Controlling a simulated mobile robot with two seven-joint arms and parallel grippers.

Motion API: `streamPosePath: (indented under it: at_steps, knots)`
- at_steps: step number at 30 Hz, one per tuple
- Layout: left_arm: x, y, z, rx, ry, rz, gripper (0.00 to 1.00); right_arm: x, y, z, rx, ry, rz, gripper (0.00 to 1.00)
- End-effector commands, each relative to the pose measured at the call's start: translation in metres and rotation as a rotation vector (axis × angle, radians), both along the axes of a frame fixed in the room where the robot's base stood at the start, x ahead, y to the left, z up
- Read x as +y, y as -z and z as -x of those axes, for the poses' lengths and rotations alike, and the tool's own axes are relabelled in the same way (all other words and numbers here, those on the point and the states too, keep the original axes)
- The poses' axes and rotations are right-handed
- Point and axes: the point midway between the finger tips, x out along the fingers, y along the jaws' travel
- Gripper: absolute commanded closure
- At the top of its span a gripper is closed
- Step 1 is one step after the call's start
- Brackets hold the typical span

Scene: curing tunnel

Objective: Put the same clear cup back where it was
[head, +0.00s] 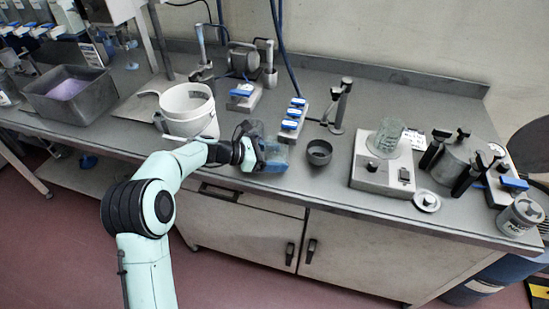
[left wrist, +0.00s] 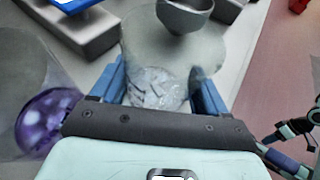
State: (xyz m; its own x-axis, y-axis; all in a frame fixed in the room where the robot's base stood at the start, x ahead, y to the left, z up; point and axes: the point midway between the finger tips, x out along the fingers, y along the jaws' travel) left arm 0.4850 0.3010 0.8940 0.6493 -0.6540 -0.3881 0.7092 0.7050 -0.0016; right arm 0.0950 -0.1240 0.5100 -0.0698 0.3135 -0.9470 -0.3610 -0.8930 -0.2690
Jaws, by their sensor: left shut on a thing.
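My left gripper (head: 266,154) is shut on a clear cup (head: 277,157) at the front part of the bench, left of a small dark bowl. In the left wrist view the clear cup (left wrist: 158,85) sits between the two blue fingers, with pale, broken-looking shapes visible through it. I cannot tell whether its base touches the bench. Another clear beaker (head: 387,136) stands on a pale boxy device (head: 381,166) further right.
The dark bowl (head: 319,152) is close to the cup's right. A white bucket (head: 189,108) stands left, behind my arm. A blue-topped rack (head: 291,122) is behind the cup. A grey tub (head: 92,103) is far left. Some bench between bowl and device is clear.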

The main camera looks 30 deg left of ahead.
Motion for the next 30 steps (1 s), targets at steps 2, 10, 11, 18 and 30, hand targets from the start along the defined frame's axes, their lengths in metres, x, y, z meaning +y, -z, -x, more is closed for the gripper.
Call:
streamPosePath:
  at_steps: [2,10,11,18,30]
  knots:
    - [0.000,0.000,0.000,-0.001,0.000,0.000,0.59,0.000,0.000,0.000,0.000,0.000,0.000,0.64]
    - [0.000,0.003,0.000,-0.001,0.000,-0.001,0.59,0.000,0.001,0.000,-0.001,0.000,-0.001,0.64]
    - [0.000,0.004,0.000,-0.001,0.000,-0.001,0.59,0.000,0.001,0.000,-0.001,0.000,-0.001,0.64]
    - [0.000,0.003,0.000,-0.001,0.000,-0.001,0.15,0.000,0.001,0.000,-0.001,0.000,-0.001,0.64]
    - [0.024,-0.015,0.022,-0.001,-0.004,-0.003,0.15,0.000,-0.003,0.001,0.004,-0.001,-0.001,0.64]
